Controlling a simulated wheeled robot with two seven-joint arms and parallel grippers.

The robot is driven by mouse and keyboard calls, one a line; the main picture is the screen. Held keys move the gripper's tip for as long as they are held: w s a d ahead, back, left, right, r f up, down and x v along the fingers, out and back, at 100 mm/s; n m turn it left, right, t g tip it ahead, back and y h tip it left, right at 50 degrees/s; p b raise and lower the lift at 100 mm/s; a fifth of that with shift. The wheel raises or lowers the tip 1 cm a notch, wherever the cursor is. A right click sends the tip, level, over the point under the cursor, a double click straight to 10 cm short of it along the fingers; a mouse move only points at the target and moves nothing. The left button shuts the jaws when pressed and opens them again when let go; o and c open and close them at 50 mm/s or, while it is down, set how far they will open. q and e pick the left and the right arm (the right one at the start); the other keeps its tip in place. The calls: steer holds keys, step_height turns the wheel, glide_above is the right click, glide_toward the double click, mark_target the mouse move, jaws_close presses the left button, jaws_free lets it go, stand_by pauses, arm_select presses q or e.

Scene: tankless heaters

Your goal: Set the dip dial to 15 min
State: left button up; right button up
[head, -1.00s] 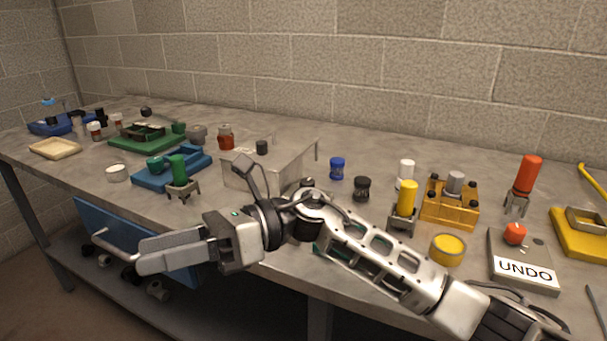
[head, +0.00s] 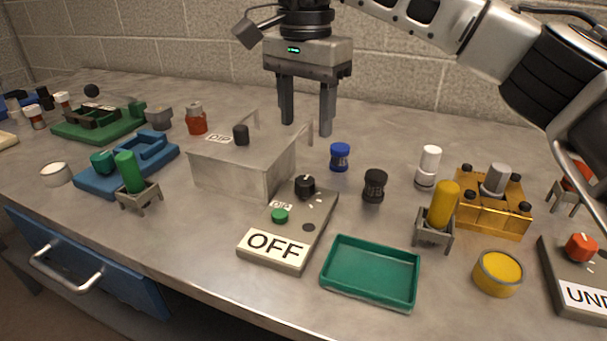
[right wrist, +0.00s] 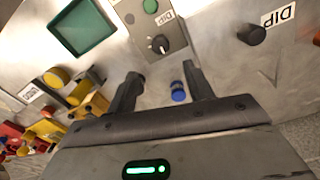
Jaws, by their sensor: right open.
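The dip dial (head: 305,186) is a black round knob at the back of a grey control panel (head: 318,222) with a small DIP label, a green button (head: 280,215) and an OFF plate (head: 274,246). In the right wrist view the dial (right wrist: 159,44) has a white pointer mark, with small marks around it too small to read. My right gripper (head: 306,126) is open and empty, fingers pointing down, above and behind the dial. In the right wrist view, the dial lies beyond the gap between the fingertips (right wrist: 161,74). My left gripper is not in view.
A metal box (head: 240,172) labelled DIP, with a black knob on its lid, stands just left of the panel. A blue-capped jar (head: 340,157) and a black jar (head: 375,186) stand right of the dial. A green tray (head: 369,273) lies at the front.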

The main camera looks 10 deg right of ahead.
mark_target(305, 180)
step_height(305, 180, down, 11)
steer(key=shift+f, duration=0.1)
stand_by(0.3)
steer(key=c, duration=1)
